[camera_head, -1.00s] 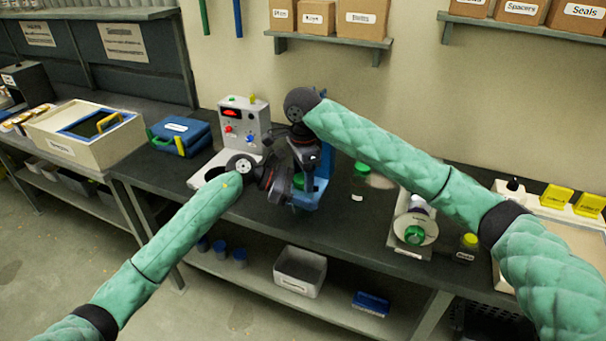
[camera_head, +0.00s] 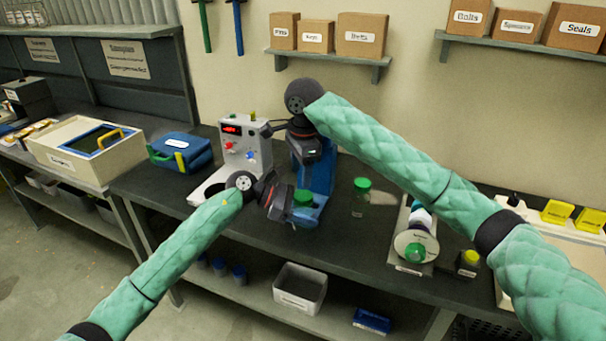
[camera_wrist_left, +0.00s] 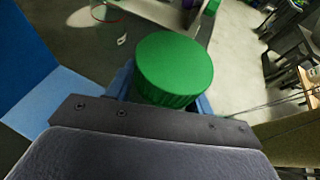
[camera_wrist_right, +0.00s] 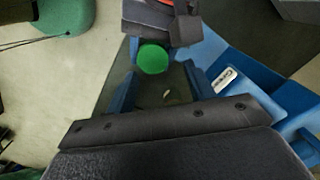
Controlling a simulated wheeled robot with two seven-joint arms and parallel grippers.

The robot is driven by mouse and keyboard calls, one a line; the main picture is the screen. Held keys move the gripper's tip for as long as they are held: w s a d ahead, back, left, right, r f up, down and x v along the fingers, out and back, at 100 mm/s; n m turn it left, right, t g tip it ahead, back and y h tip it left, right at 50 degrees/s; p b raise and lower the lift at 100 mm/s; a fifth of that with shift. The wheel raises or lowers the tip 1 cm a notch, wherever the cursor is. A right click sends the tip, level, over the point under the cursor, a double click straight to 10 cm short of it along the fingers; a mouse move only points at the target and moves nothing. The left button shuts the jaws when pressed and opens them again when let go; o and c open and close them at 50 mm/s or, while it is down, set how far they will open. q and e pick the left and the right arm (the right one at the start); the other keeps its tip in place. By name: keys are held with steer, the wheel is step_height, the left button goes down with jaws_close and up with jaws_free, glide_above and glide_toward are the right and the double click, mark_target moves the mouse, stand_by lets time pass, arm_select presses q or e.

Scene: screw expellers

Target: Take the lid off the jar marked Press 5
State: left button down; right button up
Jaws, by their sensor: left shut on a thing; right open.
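A jar with a green lid (camera_head: 303,197) is held in my left gripper (camera_head: 284,204) in front of the blue stand (camera_head: 318,178). In the left wrist view the round lid (camera_wrist_left: 174,68) stands above the blue fingers; the jar body and its label are mostly hidden. My right gripper (camera_head: 312,158) is open, pointing down above the jar. In the right wrist view the lid (camera_wrist_right: 152,58) shows between and beyond its fingers, apparently untouched. Another green-lidded jar (camera_head: 361,196) stands on the bench to the right. I cannot read a mark on either jar.
A grey panel box (camera_head: 243,150) and blue case (camera_head: 180,150) stand left on the bench. A device with a round plate (camera_head: 408,248) and a yellow-lidded jar (camera_head: 468,262) stand right. Some dark bench top is clear around the standing jar.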

steer(key=w+a+r+n+t+y, duration=0.1)
steer(key=w+a+r+t+y, duration=0.3)
steer(key=w+r+t, duration=0.4)
steer(key=w+a+r+n+t+y, duration=0.1)
steer(key=w+a+r+t+y, duration=0.25)
steer(key=w+r, duration=0.45)
steer(key=s+a+r+n+g+y, duration=0.1)
steer(key=s+a+r+n+y, duration=0.3)
steer(key=r+n+y, duration=0.25)
steer(key=s+a+r+n+g+y, duration=0.1)
steer(key=s+a+r+n+y, duration=0.35)
steer(key=r+n, duration=0.25)
steer(key=s+a+f+n+g, duration=0.2)
steer(key=s+f+n+g, duration=0.2)
steer(key=s+n+g, duration=0.65)
steer(key=n+h, duration=1)
steer(key=h, duration=0.9)
glide_above(303, 195)
steer(key=shift+t, duration=0.3)
step_height(303, 195, down, 24)
steer(key=shift+f, duration=3.9)
